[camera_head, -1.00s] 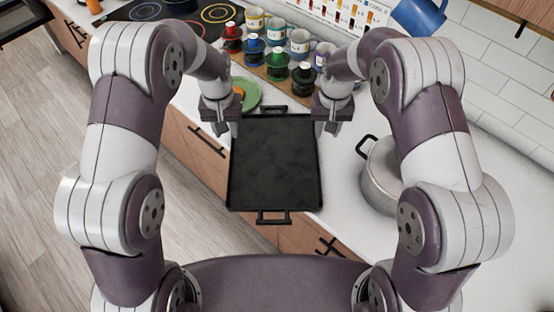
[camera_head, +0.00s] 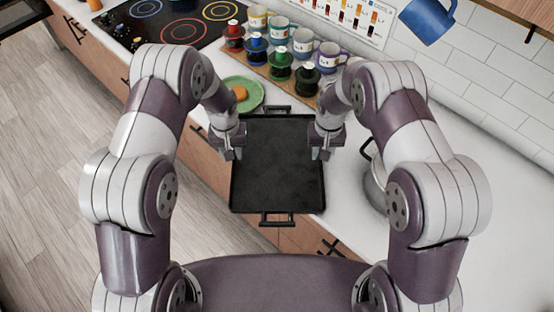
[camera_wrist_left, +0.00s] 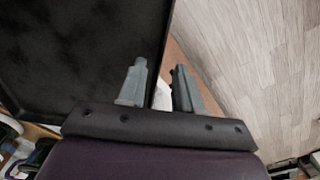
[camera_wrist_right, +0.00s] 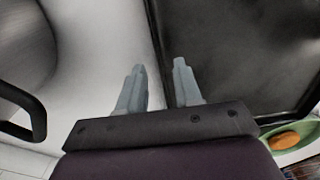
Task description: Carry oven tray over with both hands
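The black oven tray (camera_head: 278,170) lies flat on the counter, its near end and near handle (camera_head: 277,218) showing over the drawer fronts. Its far handle (camera_head: 268,110) lies beyond. My left gripper (camera_head: 231,153) is at the tray's left side and my right gripper (camera_head: 322,153) at its right side. In the left wrist view the fingers (camera_wrist_left: 159,80) are apart, with the tray's edge running between them. In the right wrist view the fingers (camera_wrist_right: 159,78) are also apart on either side of the tray's edge. Whether the fingertips touch the rim cannot be told.
A green plate (camera_head: 250,103) with orange food sits just beyond the tray's far left corner. A pot (camera_head: 373,190) stands close to the right, partly hidden by my right arm. Several mugs (camera_head: 303,42) and colored lidded containers (camera_head: 282,66) stand behind; the stove (camera_head: 165,25) is far left.

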